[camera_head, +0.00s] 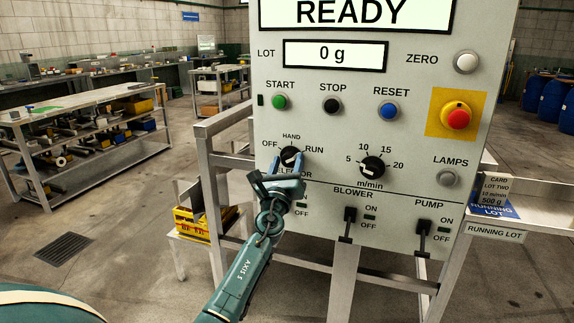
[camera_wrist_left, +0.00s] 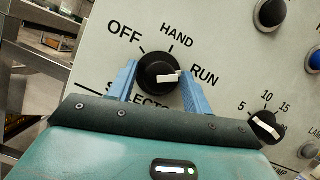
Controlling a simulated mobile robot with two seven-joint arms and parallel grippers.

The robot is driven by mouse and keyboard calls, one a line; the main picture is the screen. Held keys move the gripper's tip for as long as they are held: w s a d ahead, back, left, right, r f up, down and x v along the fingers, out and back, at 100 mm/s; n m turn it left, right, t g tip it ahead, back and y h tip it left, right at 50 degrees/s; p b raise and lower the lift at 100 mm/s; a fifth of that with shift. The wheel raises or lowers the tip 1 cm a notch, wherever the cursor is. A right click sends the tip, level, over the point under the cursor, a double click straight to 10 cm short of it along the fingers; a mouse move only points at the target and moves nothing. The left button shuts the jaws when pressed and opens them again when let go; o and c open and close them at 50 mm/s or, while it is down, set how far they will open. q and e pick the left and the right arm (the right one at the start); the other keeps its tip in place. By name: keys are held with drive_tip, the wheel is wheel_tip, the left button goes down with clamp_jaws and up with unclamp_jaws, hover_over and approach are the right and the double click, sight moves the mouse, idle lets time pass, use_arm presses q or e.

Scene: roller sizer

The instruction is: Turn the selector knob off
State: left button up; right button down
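The selector knob (camera_wrist_left: 157,72) is a round black knob with a white pointer on the grey panel, ringed by the labels OFF, HAND and RUN. In the wrist view its pointer is turned to the right, toward RUN. In the head view the knob (camera_head: 290,156) is partly covered by my gripper. My left gripper (camera_head: 287,164) is at the knob, with one blue finger on each side of it. The fingers stand apart, open around the knob; firm contact cannot be made out. In the wrist view the gripper (camera_wrist_left: 160,82) hides part of the SELECTOR label. My right gripper is not in view.
Right of the selector is a speed knob (camera_head: 372,167). Above are green (camera_head: 280,102), black (camera_head: 332,105) and blue (camera_head: 389,111) buttons and a red emergency button (camera_head: 458,117). The blower switch (camera_head: 348,224) and pump switch (camera_head: 423,237) sit below. A metal frame stands left of the panel.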

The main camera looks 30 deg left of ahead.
use_arm(q)
drive_tip(key=c, duration=0.8)
